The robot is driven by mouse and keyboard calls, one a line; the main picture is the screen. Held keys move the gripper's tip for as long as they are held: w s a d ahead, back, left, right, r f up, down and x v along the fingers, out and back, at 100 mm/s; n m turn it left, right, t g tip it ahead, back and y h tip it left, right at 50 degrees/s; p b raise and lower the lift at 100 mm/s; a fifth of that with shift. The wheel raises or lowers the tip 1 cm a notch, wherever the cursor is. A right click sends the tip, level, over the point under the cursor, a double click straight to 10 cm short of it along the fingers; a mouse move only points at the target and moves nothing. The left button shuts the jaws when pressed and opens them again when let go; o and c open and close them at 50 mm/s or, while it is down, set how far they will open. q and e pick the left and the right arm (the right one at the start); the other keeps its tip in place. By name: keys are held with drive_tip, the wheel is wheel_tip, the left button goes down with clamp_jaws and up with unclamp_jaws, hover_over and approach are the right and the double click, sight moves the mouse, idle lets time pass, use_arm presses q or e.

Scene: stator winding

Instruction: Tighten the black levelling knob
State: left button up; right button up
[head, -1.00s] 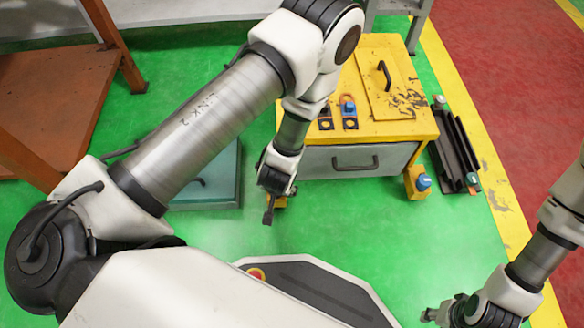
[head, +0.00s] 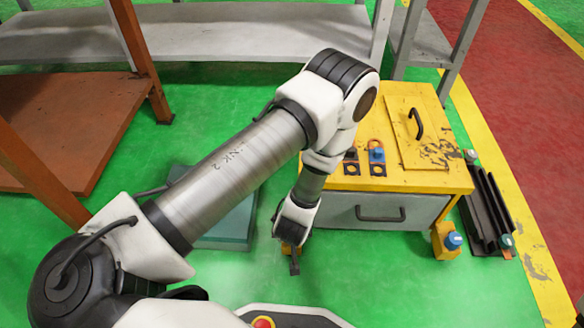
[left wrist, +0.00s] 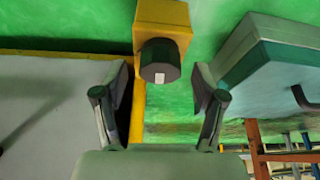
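The black levelling knob (left wrist: 159,61) sits on a yellow block (left wrist: 162,17) in the left wrist view. It is a short round knob with a small white mark. My left gripper (left wrist: 159,98) is open, with one finger on each side of the knob's line and the knob just ahead of the fingertips. I see no contact. In the head view my left gripper (head: 294,266) hangs low beside the yellow cabinet's front left corner and hides the knob. A bit of the yellow block (head: 286,248) shows behind it. My right gripper is out of view.
The yellow-topped cabinet (head: 440,182) has a grey drawer front (head: 340,214). A blue knob (head: 453,241) stands on a yellow foot at its right corner. A teal box (head: 235,225) lies to the left. Dark rails (head: 487,205) lie at the right.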

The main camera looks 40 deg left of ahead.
use_arm(q)
drive_tip(key=c, duration=1)
